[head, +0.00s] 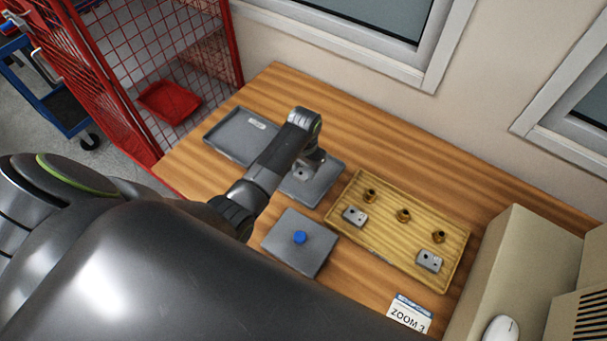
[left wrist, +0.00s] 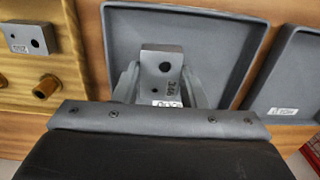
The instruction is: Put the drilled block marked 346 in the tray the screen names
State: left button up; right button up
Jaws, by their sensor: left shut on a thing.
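My left gripper (head: 310,160) is shut on a grey drilled block (left wrist: 161,66), with a finger on each side. The block has two holes and a small dark marking that seems to read 346. In the left wrist view it is over the middle grey tray (left wrist: 222,45), inside its rim; I cannot tell whether it touches the floor. This tray also shows in the head view (head: 325,188), partly behind my arm. My right gripper is not in view.
A yellow tray (head: 345,215) at the right holds two drilled blocks and brass fittings. A beige housing (head: 500,265) stands at right, a red mesh cage (head: 170,60) at left.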

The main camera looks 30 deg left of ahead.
aim_at(304, 171)
pick_arm(q)
jog(key=shift+w+f, duration=0.1)
jog(key=shift+f, duration=0.6)
notch_tip(304, 171, down, 2)
jog(key=shift+f, duration=0.8)
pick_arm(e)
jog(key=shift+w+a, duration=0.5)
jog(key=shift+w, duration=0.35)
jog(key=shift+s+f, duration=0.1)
pick_arm(q)
jog(key=o, duration=1)
jog(key=shift+f, duration=0.1)
jog(key=shift+o, duration=0.2)
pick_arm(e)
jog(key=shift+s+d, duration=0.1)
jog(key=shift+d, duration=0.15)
